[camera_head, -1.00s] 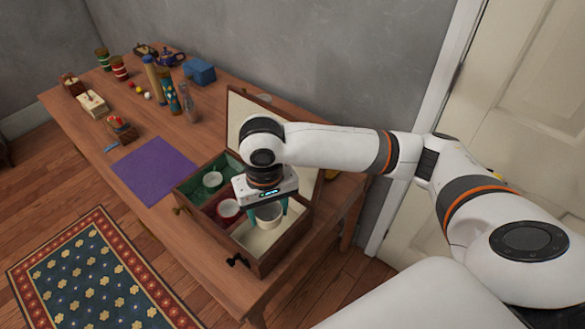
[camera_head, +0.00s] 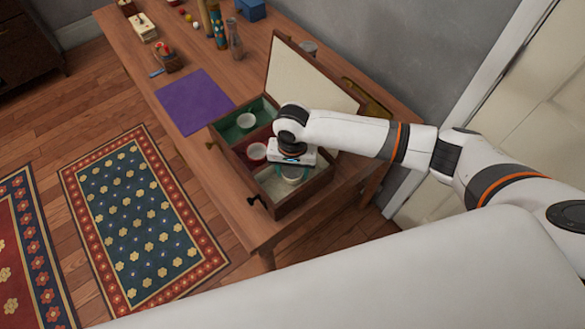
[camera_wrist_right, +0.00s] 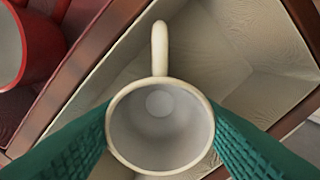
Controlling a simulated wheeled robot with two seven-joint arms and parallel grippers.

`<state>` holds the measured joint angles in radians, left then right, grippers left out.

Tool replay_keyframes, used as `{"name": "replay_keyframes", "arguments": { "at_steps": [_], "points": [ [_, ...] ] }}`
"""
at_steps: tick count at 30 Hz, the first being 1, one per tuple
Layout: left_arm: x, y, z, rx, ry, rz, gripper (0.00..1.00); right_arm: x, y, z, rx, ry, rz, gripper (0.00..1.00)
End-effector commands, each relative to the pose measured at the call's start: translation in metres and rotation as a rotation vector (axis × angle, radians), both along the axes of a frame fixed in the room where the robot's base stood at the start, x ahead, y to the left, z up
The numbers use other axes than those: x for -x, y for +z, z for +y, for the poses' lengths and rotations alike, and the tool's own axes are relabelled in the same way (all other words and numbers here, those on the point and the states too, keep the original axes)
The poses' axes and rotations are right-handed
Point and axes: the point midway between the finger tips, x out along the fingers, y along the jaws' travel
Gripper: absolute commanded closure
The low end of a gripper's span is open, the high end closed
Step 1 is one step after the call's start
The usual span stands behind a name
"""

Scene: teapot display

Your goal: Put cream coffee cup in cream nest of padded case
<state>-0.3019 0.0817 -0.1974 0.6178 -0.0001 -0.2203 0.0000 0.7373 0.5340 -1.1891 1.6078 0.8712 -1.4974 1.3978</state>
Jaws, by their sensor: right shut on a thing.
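The cream coffee cup (camera_wrist_right: 160,128) is upright between the green fingers of my right gripper (camera_wrist_right: 160,135), which is shut on it; its handle points up in the right wrist view. The cup also shows in the head view (camera_head: 292,173), below my right gripper (camera_head: 290,176). It is over or in the cream nest (camera_wrist_right: 215,60) of the padded case (camera_head: 278,212). I cannot tell whether the cup touches the nest floor. My left gripper is not in view.
The case's open lid (camera_head: 305,80) stands behind. A purple mat (camera_head: 194,101) lies on the table (camera_head: 165,75). Bottles (camera_head: 217,27) stand farther back.

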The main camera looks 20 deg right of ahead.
Motion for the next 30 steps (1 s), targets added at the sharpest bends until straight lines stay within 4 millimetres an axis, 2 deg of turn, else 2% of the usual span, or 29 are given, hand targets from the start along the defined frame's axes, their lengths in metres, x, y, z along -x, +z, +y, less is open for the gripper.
{"name": "replay_keyframes", "arguments": {
  "at_steps": [14, 15, 16, 25, 30],
  "points": [
    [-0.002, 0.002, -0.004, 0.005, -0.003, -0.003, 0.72, 0.0, -0.007, 0.001, -0.001, 0.0, 0.0, 0.7],
    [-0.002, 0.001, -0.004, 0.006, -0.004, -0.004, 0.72, 0.0, -0.007, 0.0, 0.0, 0.001, -0.001, 0.4],
    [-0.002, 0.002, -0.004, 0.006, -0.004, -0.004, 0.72, 0.0, -0.007, 0.0, 0.0, 0.001, -0.001, 0.38],
    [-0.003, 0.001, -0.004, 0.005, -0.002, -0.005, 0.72, -0.001, -0.005, 0.0, -0.001, 0.001, -0.002, 0.38],
    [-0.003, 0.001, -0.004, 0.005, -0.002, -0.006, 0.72, -0.001, 0.014, 0.001, -0.003, 0.001, -0.004, 0.38]
  ]
}}
